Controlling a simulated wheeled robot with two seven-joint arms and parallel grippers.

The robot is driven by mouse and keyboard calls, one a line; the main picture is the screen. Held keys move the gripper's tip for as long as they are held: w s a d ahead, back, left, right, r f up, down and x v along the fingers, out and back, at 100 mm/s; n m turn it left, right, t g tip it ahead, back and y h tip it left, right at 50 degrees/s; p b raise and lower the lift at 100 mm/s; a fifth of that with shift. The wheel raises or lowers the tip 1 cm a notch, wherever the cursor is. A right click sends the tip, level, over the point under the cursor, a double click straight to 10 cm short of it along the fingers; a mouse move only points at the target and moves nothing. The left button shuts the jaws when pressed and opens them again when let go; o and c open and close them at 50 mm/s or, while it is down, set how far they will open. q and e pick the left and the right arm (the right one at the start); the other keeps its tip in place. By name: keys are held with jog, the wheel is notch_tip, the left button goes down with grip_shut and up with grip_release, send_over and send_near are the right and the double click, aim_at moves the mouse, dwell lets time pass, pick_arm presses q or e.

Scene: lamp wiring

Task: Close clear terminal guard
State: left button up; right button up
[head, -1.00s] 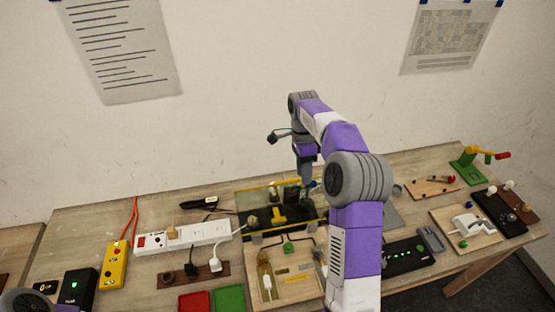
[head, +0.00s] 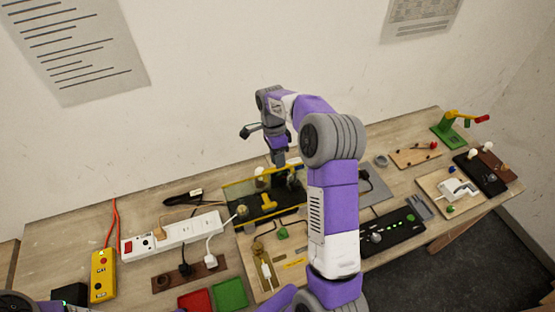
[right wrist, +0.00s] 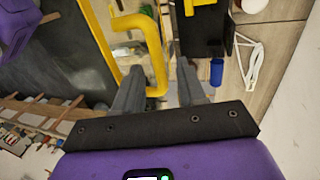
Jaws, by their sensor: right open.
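The clear terminal guard (head: 238,188) has a yellow rim and stands at the back of a black base (head: 290,211) in the middle of the bench. A yellow T-shaped piece (head: 268,202) lies on the base. My right gripper (head: 284,178) is at the guard's right part, partly hidden by my own arm. My left gripper is not in view.
A white power strip (head: 185,232) lies left of the guard. A wooden board (head: 290,262) with small parts is in front. A black panel with green lights (head: 395,229) is to the right. Red (head: 195,300) and green trays (head: 230,294) lie at the front.

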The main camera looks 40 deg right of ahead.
jog(key=shift+s, duration=0.2)
jog(key=shift+w, duration=0.2)
jog(key=c, duration=0.4)
jog(key=shift+s, duration=0.1)
grip_shut()
